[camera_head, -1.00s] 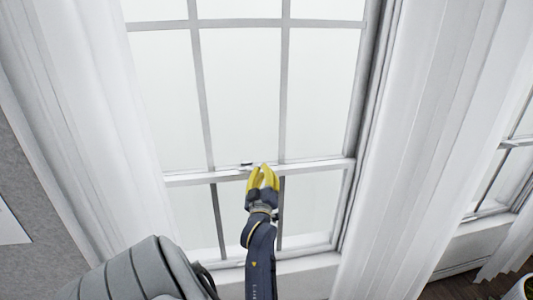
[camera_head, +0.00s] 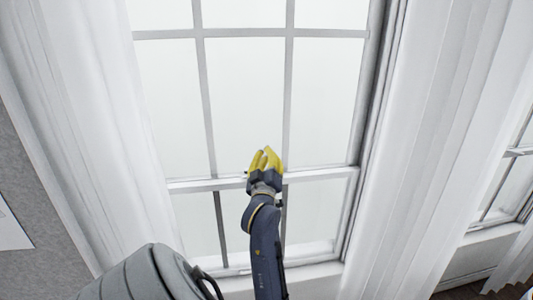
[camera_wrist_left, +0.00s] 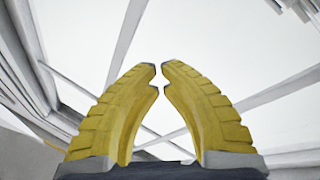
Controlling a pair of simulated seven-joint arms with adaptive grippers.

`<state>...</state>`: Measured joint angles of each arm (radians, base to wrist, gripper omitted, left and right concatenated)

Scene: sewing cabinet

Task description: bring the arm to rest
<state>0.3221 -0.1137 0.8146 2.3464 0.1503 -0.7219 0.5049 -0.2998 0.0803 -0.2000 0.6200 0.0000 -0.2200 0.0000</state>
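My left gripper (camera_head: 264,158) has yellow fingers and points up in front of a white-framed window (camera_head: 215,185) in the head view. Its dark arm comes up from the bottom edge. The left wrist view shows both yellow fingers (camera_wrist_left: 159,76) curving inward, their tips almost meeting with nothing between them. The gripper overlaps the window's middle rail in the picture; I cannot tell how far it is from it. My right gripper is not in view.
White curtains hang left (camera_head: 90,130) and right (camera_head: 425,130) of the window. A grey, ribbed, rounded object (camera_head: 150,275) stands at the lower left. Another window (camera_head: 505,190) shows at the right edge.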

